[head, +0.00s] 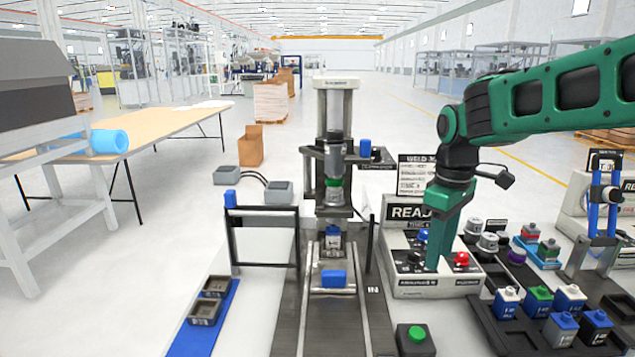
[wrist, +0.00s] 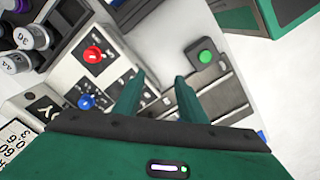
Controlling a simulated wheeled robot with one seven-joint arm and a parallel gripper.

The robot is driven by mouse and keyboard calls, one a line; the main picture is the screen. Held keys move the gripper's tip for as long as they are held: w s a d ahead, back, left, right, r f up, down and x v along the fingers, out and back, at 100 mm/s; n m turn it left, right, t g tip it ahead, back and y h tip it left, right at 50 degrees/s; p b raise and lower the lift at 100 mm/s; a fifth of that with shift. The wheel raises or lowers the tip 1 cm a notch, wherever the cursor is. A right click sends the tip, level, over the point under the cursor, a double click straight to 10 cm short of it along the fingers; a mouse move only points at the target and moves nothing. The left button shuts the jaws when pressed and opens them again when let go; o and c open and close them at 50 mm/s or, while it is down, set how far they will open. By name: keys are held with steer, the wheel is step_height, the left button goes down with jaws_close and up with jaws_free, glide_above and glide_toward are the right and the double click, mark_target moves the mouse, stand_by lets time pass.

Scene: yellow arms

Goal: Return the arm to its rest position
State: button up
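My arm (head: 560,97), green with black joints, reaches in from the right edge in the head view and bends down at the wrist. My gripper (head: 434,266) points down in front of a light control box (head: 440,287), left of its red button (head: 461,258). In the wrist view my gripper (wrist: 159,76) shows two green fingers apart with nothing between them. The box's red button (wrist: 93,54) and blue button (wrist: 86,102) are left of the fingers. Whether the fingertips touch the box I cannot tell.
A press (head: 335,140) stands left of my gripper, with a blue block (head: 334,279) on its rails. A green button box (head: 417,338) sits in front. Several small containers (head: 540,300) stand on a dark rack at right. A blue strip (head: 200,325) holds two trays. White floor lies between.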

steer(key=s+d+f+m, duration=0.2)
steer(key=s+d+m, duration=0.3)
steer(key=s, duration=0.4)
steer(key=s+d+f+m, duration=0.2)
steer(key=s+d+m, duration=0.3)
steer(key=s, duration=0.3)
steer(key=s+d+f+m, duration=0.3)
steer(key=s+d+m, duration=0.1)
steer(key=s, duration=0.5)
steer(key=shift+s+d+m, duration=0.35)
steer(key=shift+d+m, duration=0.05)
steer(key=shift+d, duration=0.4)
steer(key=shift+w+f, duration=0.3)
steer(key=shift+w, duration=0.35)
